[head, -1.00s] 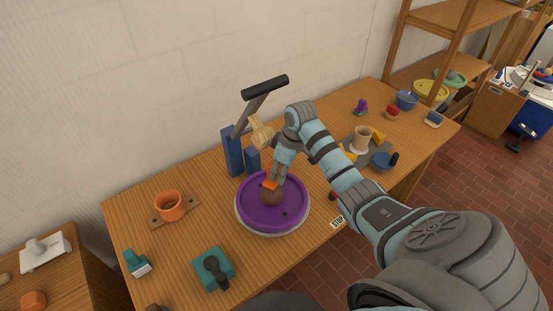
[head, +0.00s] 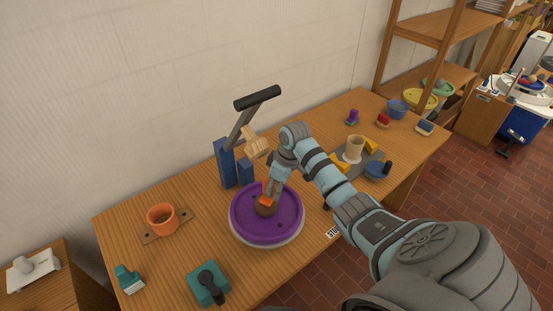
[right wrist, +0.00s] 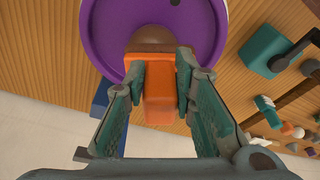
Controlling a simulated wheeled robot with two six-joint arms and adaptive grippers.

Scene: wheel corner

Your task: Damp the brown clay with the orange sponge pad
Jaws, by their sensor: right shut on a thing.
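The brown clay (head: 264,208) sits as a round lump near the middle of the purple wheel disc (head: 286,224). My right gripper (head: 270,194) is shut on the orange sponge pad (head: 265,201), just at the top of the clay. In the right wrist view, the orange sponge pad (right wrist: 159,92) is between the two fingers of the gripper (right wrist: 160,85), and the brown clay (right wrist: 152,36) shows just beyond its end. The pad seems to meet the clay; I cannot tell how firmly. My left gripper is not in view.
A blue stand with a grey lever (head: 240,128) rises behind the wheel.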

